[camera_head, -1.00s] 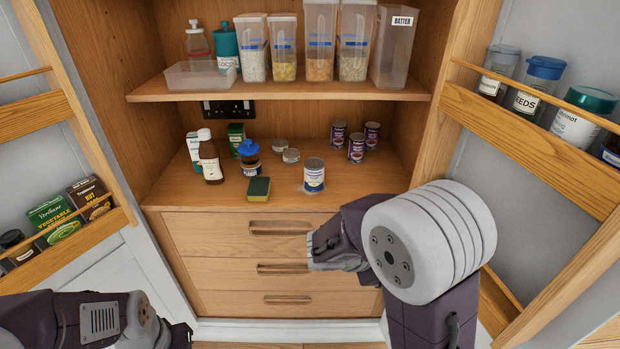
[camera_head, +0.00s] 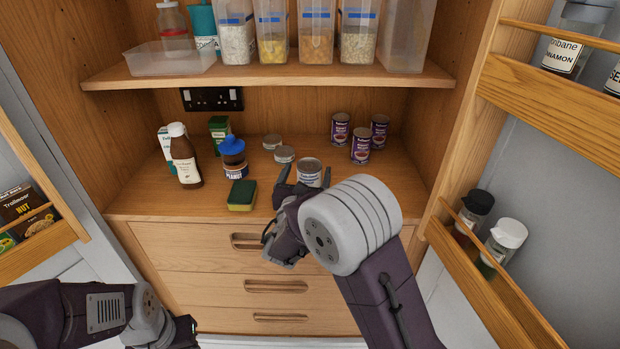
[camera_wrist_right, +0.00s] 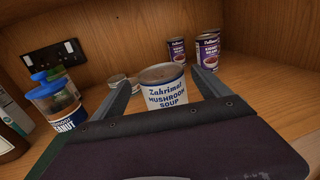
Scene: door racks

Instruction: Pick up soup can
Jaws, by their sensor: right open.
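The soup can (camera_head: 309,171) stands upright near the front of the cupboard counter. In the right wrist view the can (camera_wrist_right: 165,92) has a white and blue label reading "Mushroom Soup". My right gripper (camera_head: 304,181) is open, and in the wrist view its two fingers (camera_wrist_right: 163,90) reach forward on either side of the can. I cannot tell whether they touch it. In the head view the right arm hides the can's lower part. My left arm shows at the lower left, but its fingers cannot be made out.
A sponge (camera_head: 242,195), a peanut jar (camera_head: 233,158) and a brown bottle (camera_head: 184,155) stand left of the can. Two short tins (camera_head: 284,154) sit behind it, and several purple cans (camera_head: 361,146) are at the back right. A shelf (camera_head: 270,78) with containers hangs above.

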